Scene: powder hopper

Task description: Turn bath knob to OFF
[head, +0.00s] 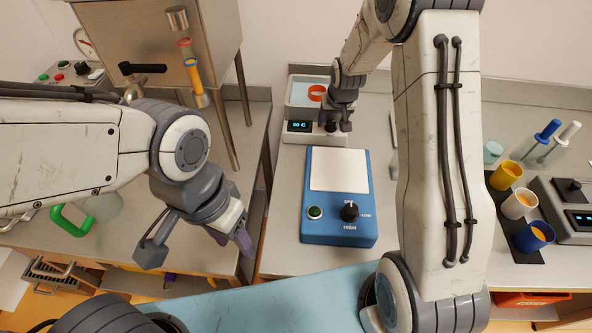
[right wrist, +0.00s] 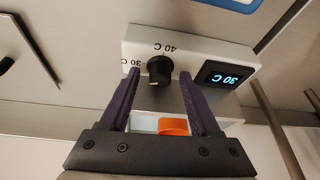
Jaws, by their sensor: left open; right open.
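The water bath (head: 292,137) is a white box at the back of the bench, with a basin of water and an orange ring. Its front display (head: 300,126) reads about 30 C. In the right wrist view the black bath knob (right wrist: 159,70) sits on the white panel, with 30 C and 40 C labels beside it; no OFF label is visible and I cannot make out its pointer. My right gripper (right wrist: 160,76) is open, its purple fingers on either side of the knob, contact unclear. My left gripper (head: 238,235) is open and empty, near the left bench's front edge.
A blue stirrer or hotplate box (head: 340,226) with a black dial and green button stands in front of the bath. A steel hopper (head: 158,40) is at the left. Coloured cups (head: 515,204) and bottles stand at the right.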

